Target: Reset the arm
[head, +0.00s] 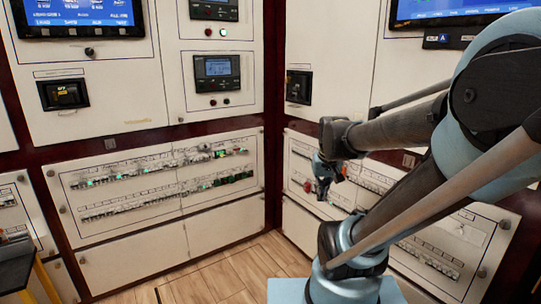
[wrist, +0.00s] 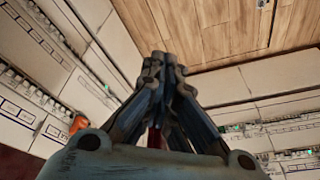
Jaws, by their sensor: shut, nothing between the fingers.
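My arm reaches in from the right side of the head view and bends down toward the corner between two panel walls. My gripper (head: 321,188) hangs in front of the lower breaker panel (head: 302,152) on the right wall. In the wrist view my gripper (wrist: 163,62) has its fingers drawn together, with nothing held between them. It is apart from the panels, with wood floor beyond its tips. Part of the right panel is hidden behind my arm.
The left wall has a breaker panel (head: 158,180) with two rows and green lights. Above are a display screen (head: 78,14), a black switch (head: 63,94) and a meter (head: 217,72). Wood floor (head: 222,272) is clear at the lower middle. An orange part (wrist: 78,124) shows near the right panel.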

